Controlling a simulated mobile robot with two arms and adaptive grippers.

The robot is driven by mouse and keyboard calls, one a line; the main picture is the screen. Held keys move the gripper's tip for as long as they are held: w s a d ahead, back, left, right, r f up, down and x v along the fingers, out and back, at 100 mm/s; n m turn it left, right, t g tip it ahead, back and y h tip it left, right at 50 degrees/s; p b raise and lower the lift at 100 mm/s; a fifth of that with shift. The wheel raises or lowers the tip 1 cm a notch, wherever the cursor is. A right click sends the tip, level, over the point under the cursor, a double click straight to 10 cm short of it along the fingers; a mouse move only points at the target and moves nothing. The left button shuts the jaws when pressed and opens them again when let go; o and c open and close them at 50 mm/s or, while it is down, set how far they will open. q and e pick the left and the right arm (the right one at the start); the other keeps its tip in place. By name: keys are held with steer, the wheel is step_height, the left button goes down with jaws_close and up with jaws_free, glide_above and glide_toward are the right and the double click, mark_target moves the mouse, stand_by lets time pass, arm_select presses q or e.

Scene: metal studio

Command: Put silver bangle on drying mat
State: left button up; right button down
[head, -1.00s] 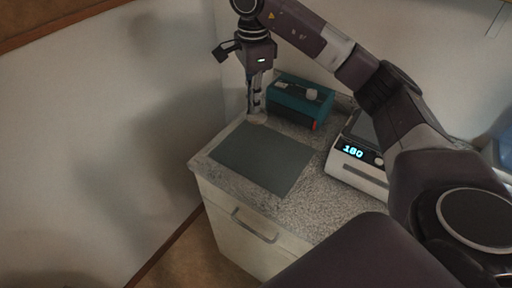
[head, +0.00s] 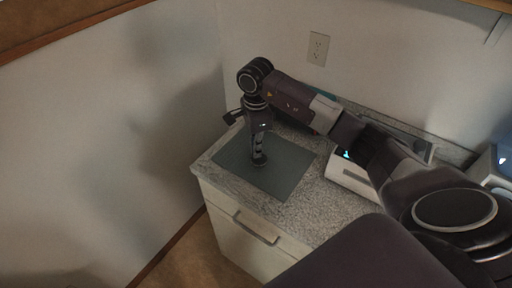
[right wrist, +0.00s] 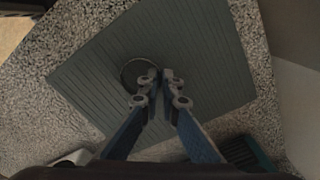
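The grey-green drying mat (head: 285,182) lies flat on the speckled counter; its ribs show in the right wrist view (right wrist: 210,45). My right gripper (head: 259,157) points down over the mat. In the right wrist view its fingertips (right wrist: 160,75) are close together, with the edge of the silver bangle (right wrist: 123,77) between them. The bangle looks dark, thin and round, extends to the left of the fingers, and lies within the mat's outline. The bangle shows small at the fingertips in the head view (head: 262,164); whether it touches the mat is unclear. My left gripper is out of view.
A white device with a lit display (head: 348,174) stands right of the mat, partly behind my right arm. A teal box (right wrist: 245,153) stands at the back, mostly hidden by my arm in the head view. Walls bound the counter (head: 312,212) behind and left.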

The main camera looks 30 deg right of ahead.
steer(key=shift+f, duration=0.3)
steer(key=c, duration=2.2)
jaws_free()
steer(key=shift+o, duration=0.2)
steer(key=shift+r, duration=0.2)
steer(key=shift+r+b, duration=0.3)
steer(key=shift+r, duration=0.1)
step_height(320, 180, up, 11)
steer(key=b, duration=0.2)
